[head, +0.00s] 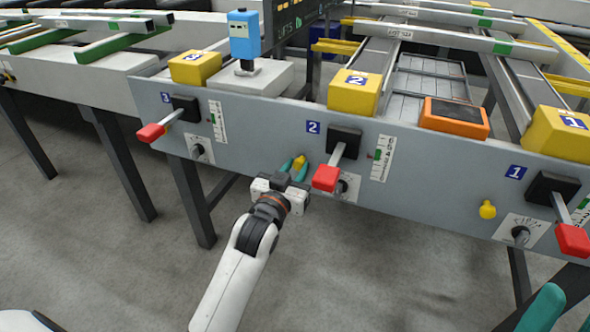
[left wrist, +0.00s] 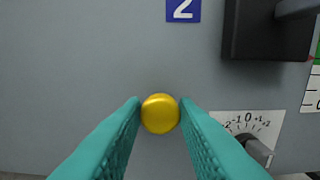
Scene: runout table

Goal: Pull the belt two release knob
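The belt two release knob (head: 299,162) is a round yellow knob on the grey front panel, below and left of the blue "2" label (head: 313,128). In the left wrist view the knob (left wrist: 160,113) sits between the fingertips. My left gripper (head: 294,168) has one teal finger on each side of the knob, and both tips appear to touch it. The knob's stem is hidden behind its head. My right gripper (head: 566,317) shows only partly at the lower right corner, with its teal fingers apart and nothing seen between them.
A red-handled lever (head: 326,178) and a black dial (head: 342,187) are close to the right of the knob. Another yellow knob (head: 487,209) is by label 1. A red-handled lever (head: 151,133) sticks out at station 3. The floor in front is clear.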

